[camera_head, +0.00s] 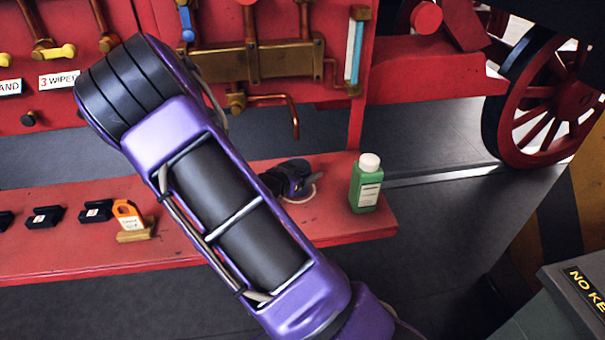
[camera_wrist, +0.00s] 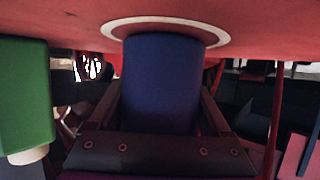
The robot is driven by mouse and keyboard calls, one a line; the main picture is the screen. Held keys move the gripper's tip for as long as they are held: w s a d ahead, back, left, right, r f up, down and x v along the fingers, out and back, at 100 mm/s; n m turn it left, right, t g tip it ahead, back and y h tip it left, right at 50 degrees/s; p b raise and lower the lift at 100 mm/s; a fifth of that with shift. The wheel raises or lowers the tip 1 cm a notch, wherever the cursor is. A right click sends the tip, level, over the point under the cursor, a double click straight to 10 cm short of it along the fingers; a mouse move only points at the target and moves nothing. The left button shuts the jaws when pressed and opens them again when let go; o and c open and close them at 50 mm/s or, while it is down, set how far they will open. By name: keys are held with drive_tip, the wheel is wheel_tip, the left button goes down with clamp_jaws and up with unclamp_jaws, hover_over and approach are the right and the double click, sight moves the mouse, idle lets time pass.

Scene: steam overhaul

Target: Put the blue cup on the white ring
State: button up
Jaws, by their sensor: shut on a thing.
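The blue cup (camera_wrist: 163,75) is between the fingers of my gripper (camera_wrist: 160,100) in the wrist view, which shows the scene upside down. My gripper is shut on it. The cup's base end lies over the white ring (camera_wrist: 165,20), with the ring showing around it. I cannot tell whether the base touches the surface. In the head view my gripper (camera_head: 292,178) is low at the red shelf, beside the white ring (camera_head: 312,194). The cup is not clearly distinguishable there, and my arm covers part of the shelf.
A green bottle with a white cap (camera_head: 366,184) stands right of the ring; it also shows in the wrist view (camera_wrist: 24,95). The red shelf (camera_head: 340,232) holds an orange tag (camera_head: 127,215) and several dark blocks at left. A red panel with pipes (camera_head: 325,120) rises behind.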

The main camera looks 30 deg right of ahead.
drive_tip(key=shift+f, duration=0.2)
drive_tip(key=o, duration=1.2)
drive_tip(key=shift+o, duration=0.2)
drive_tip(key=shift+r, duration=0.2)
drive_tip(key=shift+s+a+r, duration=0.1)
drive_tip(key=shift+a+r, duration=0.05)
drive_tip(key=shift+a, duration=0.05)
drive_tip(key=p+v, duration=0.2)
drive_tip(key=v, duration=0.9)
drive_tip(key=shift+s+a, duration=0.15)
drive_tip(key=shift+s, duration=0.05)
